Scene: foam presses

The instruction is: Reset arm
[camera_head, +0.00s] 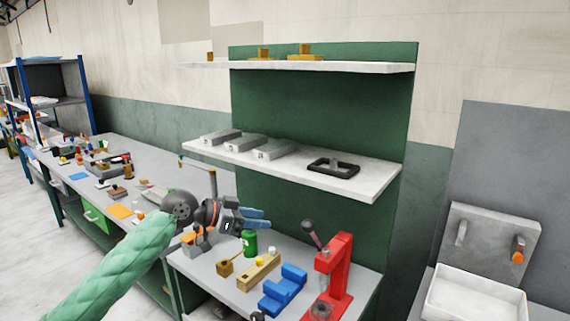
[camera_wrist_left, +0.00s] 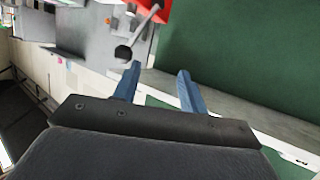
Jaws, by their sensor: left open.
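My left gripper (camera_head: 256,218) comes in from the left on a green-sleeved arm in the head view. It hangs in the air over the workbench, in front of the green back panel. Its two blue fingers also show in the left wrist view (camera_wrist_left: 158,88), spread apart with nothing between them. Beyond the fingers in the wrist view, part of the red press (camera_wrist_left: 150,9) shows at the top. My right gripper is not in either view.
The red press (camera_head: 336,272) stands at the bench's right, beside a blue block (camera_head: 283,290), a wooden block (camera_head: 258,272) and a green bottle (camera_head: 249,243). White shelves (camera_head: 350,188) project from the green panel (camera_head: 330,118). A sink (camera_head: 473,297) is at right.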

